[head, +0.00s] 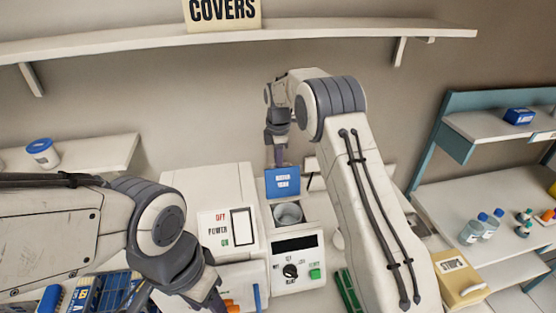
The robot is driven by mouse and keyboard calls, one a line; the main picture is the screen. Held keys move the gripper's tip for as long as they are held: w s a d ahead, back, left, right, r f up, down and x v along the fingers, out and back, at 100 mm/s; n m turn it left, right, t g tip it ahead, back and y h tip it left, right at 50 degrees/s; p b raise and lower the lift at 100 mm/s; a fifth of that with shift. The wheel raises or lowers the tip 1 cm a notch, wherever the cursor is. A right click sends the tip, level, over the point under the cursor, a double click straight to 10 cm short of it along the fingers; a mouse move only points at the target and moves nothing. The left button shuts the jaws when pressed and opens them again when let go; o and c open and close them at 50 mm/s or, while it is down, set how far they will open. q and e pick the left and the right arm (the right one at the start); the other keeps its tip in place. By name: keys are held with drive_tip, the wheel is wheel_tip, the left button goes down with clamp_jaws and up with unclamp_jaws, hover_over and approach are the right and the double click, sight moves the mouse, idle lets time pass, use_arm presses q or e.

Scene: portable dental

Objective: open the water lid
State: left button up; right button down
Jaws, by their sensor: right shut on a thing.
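The blue water lid (283,183), with small white lettering, stands raised at the back of a white unit (296,275). Below it a round grey opening (288,213) is uncovered. My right gripper (280,160) reaches down from above and is shut on the lid's upper edge. Its fingertips are small and partly hidden in this view. My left gripper (214,301) is low at the bottom edge, in front of the white units and away from the lid. Its fingertips are too cut off to tell how the jaws stand.
The white unit has a dark display, a black knob and a green button. A power box (227,228) stands to its left. A wall shelf (200,38) runs above. A yellowish box (461,277) and bottles (473,230) stand at the right.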

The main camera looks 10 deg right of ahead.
drive_tip(key=shift+w+d+t, duration=0.15)
drive_tip(key=shift+w+t, duration=0.15)
drive_tip(key=shift+w, duration=0.45)
drive_tip(key=shift+w+r, duration=0.1)
drive_tip(key=c, duration=0.9)
unclamp_jaws()
drive_tip(key=shift+w, duration=0.15)
use_arm(q)
drive_tip(key=shift+w, duration=0.3)
